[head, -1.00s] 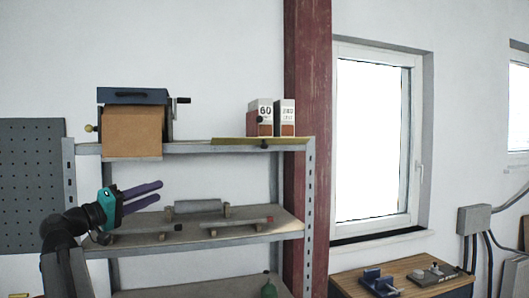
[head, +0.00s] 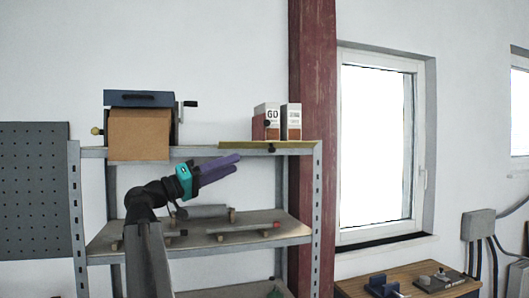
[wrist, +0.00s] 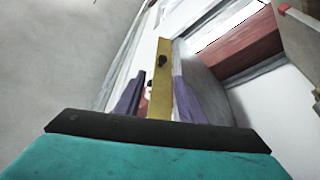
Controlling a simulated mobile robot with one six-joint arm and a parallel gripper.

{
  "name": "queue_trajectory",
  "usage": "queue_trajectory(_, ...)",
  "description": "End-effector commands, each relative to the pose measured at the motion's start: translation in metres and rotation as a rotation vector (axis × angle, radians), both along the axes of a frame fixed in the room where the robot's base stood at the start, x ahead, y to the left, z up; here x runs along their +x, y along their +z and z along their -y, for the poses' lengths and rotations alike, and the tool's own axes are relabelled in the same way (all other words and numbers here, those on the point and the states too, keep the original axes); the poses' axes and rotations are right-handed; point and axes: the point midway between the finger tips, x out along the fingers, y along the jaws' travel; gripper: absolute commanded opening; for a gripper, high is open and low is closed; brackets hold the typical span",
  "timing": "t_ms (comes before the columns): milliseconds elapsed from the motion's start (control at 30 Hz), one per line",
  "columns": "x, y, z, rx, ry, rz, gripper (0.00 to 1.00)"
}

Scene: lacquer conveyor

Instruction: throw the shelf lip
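The shelf lip looks to be a yellow strip (head: 240,143) along the front edge of the top shelf, at its right part, with a small black knob (head: 271,149) on its front. In the wrist view the yellow strip (wrist: 162,95) runs upright in the picture between my fingers, with its black knob (wrist: 163,61) near the top. My gripper (head: 236,164), teal with purple fingers, is below and left of the knob in the head view. Its fingers are apart and empty, pointing right and slightly up. I see no contact with the strip.
Two boxes (head: 266,122) stand behind the strip on the top shelf (head: 200,150). A brown and blue cranked device (head: 139,133) stands at the left. Rollers lie on the middle shelf (head: 255,239). A red post (head: 313,60) rises just behind the rack's right side.

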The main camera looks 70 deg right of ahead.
Motion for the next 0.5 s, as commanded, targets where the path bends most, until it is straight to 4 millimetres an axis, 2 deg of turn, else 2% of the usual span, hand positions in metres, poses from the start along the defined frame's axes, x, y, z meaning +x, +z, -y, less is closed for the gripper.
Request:
queue_trajectory(167, -0.007, 0.006, 0.010, 0.000, 0.000, 0.000, 0.36)
queue_trajectory(500, -0.033, 0.021, 0.044, 0.001, 0.000, -0.001, 0.36)
